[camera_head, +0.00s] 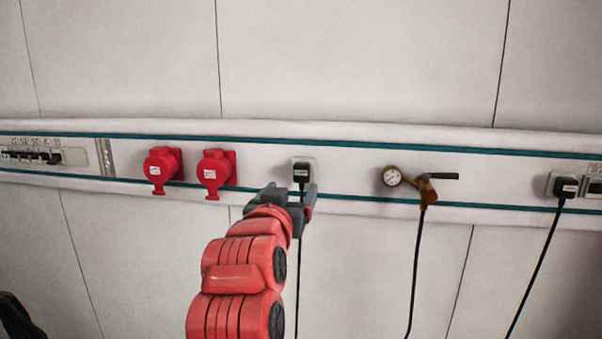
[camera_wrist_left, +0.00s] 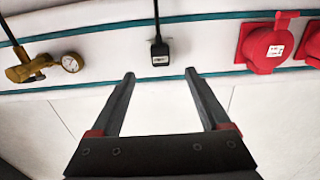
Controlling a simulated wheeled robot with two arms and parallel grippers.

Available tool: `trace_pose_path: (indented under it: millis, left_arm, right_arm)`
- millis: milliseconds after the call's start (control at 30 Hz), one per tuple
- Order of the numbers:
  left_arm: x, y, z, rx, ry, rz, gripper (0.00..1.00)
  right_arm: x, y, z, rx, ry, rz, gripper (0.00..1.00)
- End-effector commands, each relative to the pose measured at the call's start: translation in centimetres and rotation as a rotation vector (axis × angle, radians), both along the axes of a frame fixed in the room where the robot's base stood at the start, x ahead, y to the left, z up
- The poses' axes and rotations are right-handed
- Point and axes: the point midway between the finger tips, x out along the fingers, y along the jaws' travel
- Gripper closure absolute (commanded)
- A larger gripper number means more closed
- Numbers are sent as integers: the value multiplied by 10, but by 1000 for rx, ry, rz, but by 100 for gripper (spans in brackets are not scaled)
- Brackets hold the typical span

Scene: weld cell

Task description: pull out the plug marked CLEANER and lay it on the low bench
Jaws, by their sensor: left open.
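A black plug (camera_head: 301,173) with a small white label sits in a white wall socket in the middle of the rail, its cable hanging down. It also shows in the wrist view (camera_wrist_left: 159,50), which is upside down. A second black plug (camera_head: 566,187) sits in a socket at the right. Both labels are too small to read, so I cannot tell which is CLEANER. My left gripper (camera_head: 291,191) is open and empty at the middle plug, its fingers (camera_wrist_left: 160,76) pointing at it, apart from it. The low bench and my right gripper are not in view.
Two red sockets (camera_head: 163,170) (camera_head: 215,172) are left of the middle plug. A brass gauge fitting (camera_head: 425,190) with a hanging hose is right of it. A switch panel (camera_head: 40,156) is at the far left. The wall above the rail is bare.

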Motion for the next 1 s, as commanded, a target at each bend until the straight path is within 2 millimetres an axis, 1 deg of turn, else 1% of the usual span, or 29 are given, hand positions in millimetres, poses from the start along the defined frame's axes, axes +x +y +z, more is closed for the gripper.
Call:
trace_pose_path:
  millis: [167, 400, 500, 700, 833, 1000]
  left_arm:
    - [14, -2, 2, 1, 2, 3, 20]
    - [48, -9, 3, 3, 4, 2, 20]
    - [61, -11, -2, 1, 2, 2, 20]
    - [80, -15, 0, 0, -2, 1, 20]
    - [86, -16, 0, 1, 0, 1, 20]
    - [88, -17, 0, 1, 0, 1, 20]
  right_arm:
    - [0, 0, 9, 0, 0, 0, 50]
    - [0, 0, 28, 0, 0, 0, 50]
    - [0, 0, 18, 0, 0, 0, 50]
    - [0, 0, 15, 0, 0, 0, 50]
    - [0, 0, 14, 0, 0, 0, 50]
    - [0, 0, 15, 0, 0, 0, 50]
